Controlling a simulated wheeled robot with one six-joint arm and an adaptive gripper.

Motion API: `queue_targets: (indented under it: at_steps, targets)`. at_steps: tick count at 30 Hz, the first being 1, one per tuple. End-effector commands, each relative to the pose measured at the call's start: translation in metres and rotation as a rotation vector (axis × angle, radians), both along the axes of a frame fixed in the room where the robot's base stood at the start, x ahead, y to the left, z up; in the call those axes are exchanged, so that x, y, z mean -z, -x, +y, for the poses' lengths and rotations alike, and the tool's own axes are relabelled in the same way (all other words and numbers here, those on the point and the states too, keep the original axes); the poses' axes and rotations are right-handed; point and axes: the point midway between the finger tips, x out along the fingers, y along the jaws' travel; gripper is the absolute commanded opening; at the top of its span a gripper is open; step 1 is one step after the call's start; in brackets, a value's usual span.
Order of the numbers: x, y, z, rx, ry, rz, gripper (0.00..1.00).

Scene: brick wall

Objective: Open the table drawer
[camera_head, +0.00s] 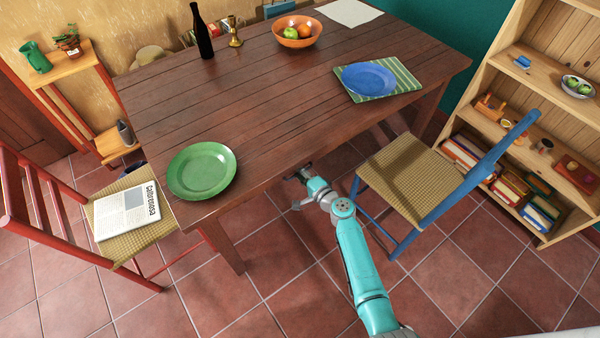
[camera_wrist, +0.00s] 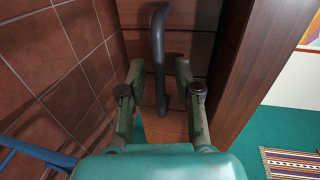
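The wooden table (camera_head: 250,105) stands in the middle of the head view, and its top hides the drawer there. In the wrist view the drawer front (camera_wrist: 190,48) is a brown wooden panel with a dark curved bar handle (camera_wrist: 158,45). My gripper (camera_wrist: 158,68) has one finger on each side of the handle. Gaps show between the fingers and the bar, so it is open. In the head view my gripper (camera_head: 300,175) is at the table's near edge, its tips partly hidden under the top. I cannot tell whether the drawer is slightly out.
A blue chair (camera_head: 410,180) stands close to the right of my arm. A red chair (camera_head: 125,225) with a newspaper is at the left. A green plate (camera_head: 202,172) lies near the table's left corner. Tiled floor (camera_head: 270,275) is free in front of the table.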

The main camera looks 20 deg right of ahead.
Motion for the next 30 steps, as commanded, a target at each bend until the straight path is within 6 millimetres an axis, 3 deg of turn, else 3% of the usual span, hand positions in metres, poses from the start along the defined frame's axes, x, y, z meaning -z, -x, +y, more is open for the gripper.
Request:
queue_targets:
  at_steps: [1,3,17,23,30]
  targets:
    - [0.000,0.000,0.000,0.000,0.000,0.000,0.17]
    - [0.000,0.000,0.000,0.000,0.000,0.000,0.00]
    - [0.001,0.008,-0.003,0.001,0.000,0.001,0.00]
    - [0.002,0.037,-0.012,0.003,-0.001,0.002,0.00]
    - [0.002,0.095,-0.032,0.006,-0.001,0.003,0.00]
